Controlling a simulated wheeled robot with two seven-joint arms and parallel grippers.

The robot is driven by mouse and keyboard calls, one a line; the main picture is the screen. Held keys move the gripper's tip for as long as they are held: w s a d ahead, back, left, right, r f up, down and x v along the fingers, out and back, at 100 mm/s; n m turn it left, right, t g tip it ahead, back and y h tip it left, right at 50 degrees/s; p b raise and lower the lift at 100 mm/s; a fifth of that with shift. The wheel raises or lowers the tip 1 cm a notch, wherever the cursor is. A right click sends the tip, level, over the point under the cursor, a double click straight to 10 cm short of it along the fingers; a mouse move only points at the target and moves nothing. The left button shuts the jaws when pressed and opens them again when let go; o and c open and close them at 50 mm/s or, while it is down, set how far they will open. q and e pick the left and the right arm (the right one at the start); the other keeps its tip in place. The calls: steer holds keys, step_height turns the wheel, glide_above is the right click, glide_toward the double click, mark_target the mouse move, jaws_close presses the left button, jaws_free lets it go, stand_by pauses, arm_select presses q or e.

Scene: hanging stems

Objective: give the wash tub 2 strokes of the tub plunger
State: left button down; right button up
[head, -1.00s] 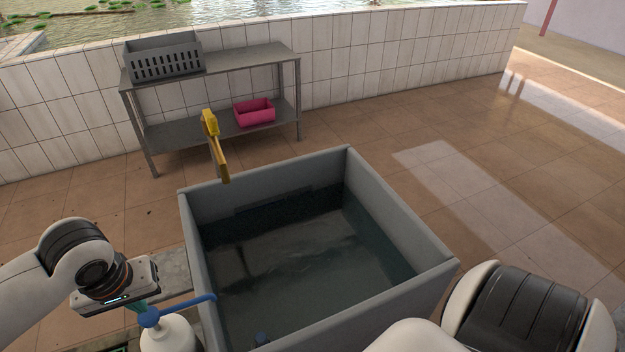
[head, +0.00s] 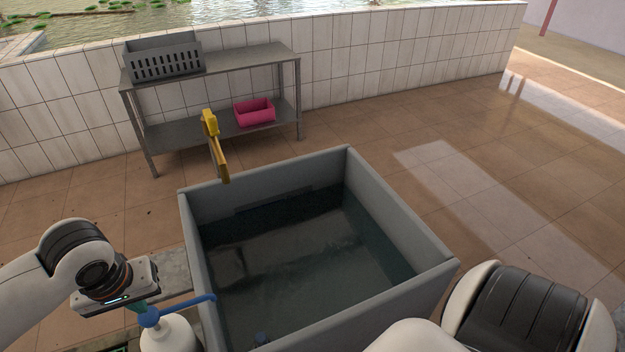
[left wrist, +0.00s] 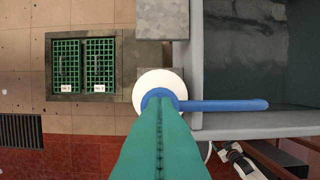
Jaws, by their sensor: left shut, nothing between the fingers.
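The grey wash tub (head: 405,207) holds dark water and stands in front of me. The tub plunger is a blue pump head (head: 149,318) on a white round bottle (head: 170,336) at the tub's left side. Its blue spout reaches over the tub's rim; it also shows in the left wrist view (left wrist: 230,105). My left gripper (head: 140,307) is shut and empty, pointing down at the pump head. In the left wrist view its teal fingers (left wrist: 160,102) overlap the blue head; I cannot tell whether they press on it. My right gripper is out of view.
A yellow fixture (head: 218,155) stands at the tub's back left. Behind is a metal shelf (head: 255,57) with a grey crate (head: 165,62) and a pink bin (head: 254,112). Green floor grates (left wrist: 84,66) lie left of the bottle. The floor to the right is clear.

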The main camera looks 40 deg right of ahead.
mark_target(147, 314)
arm_select(q)
steer(key=shift+s+f+b, duration=0.1)
steer(key=shift+f+b, duration=0.2)
steer(key=shift+f, duration=1.25)
steer(key=shift+w+p+v, duration=0.15)
steer(key=shift+p+v, duration=0.65)
steer(key=shift+p, duration=0.35)
steer(key=shift+w+p+v, duration=0.15)
steer(key=shift+p+v, duration=0.6)
steer(key=shift+p, duration=0.4)
steer(key=shift+d, duration=0.1)
steer(key=shift+w+f, duration=0.1)
steer(key=shift+s+b+x, duration=0.15)
steer(key=shift+b+x, duration=0.05)
steer(key=shift+x, duration=0.5)
steer(key=shift+s+b+x, duration=0.1)
steer(key=shift+b+x, duration=0.05)
steer(key=shift+x, duration=0.55)
steer(key=shift+s, duration=0.1)
steer(key=shift+w+p+v, duration=0.15)
steer(key=shift+p+v, duration=0.6)
steer(key=shift+p, duration=0.1)
steer(key=shift+w+p+v, duration=0.15)
steer(key=shift+p+v, duration=0.55)
steer(key=shift+p, duration=0.1)
